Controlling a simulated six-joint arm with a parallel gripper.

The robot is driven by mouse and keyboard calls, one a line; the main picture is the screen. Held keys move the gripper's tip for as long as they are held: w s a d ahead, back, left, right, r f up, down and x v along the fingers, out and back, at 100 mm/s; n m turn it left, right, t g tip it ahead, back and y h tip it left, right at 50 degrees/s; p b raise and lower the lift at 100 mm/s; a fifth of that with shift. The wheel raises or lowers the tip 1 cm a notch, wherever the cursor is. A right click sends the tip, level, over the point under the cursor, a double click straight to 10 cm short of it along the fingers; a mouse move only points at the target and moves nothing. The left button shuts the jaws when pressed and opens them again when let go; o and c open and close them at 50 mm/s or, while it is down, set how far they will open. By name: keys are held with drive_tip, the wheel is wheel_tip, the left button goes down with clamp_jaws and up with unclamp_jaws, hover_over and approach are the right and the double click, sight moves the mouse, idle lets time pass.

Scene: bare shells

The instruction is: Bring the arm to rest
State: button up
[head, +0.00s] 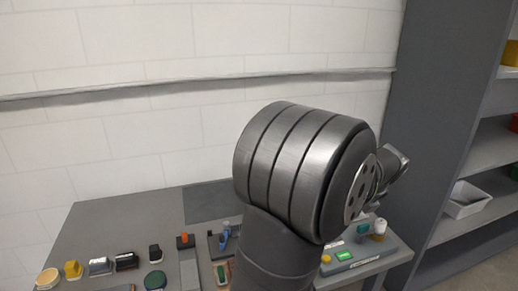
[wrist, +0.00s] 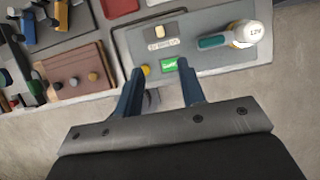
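My gripper (wrist: 160,68) shows in the wrist view with its two blue-grey fingers apart and nothing between them. It is above the front edge of a grey table (head: 110,222), over a grey board (wrist: 205,50) with a lit green display (wrist: 169,65) and a yellow knob (wrist: 146,70). The fingers appear clear of the board. In the head view my own arm fills the middle and hides part of the table; the fingers cannot be made out there.
A white-capped container (head: 379,228) stands on the board. Several small items, including a yellow block (head: 73,269) and an orange-topped block (head: 185,240), line the table's left. A shelf unit (head: 430,110) on the right holds a white bin (head: 466,200). Floor (wrist: 285,100) is clear past the table edge.

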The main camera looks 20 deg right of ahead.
drive_tip(key=x, duration=1.6)
drive_tip(key=shift+s, duration=0.1)
drive_tip(key=shift+d, duration=0.3)
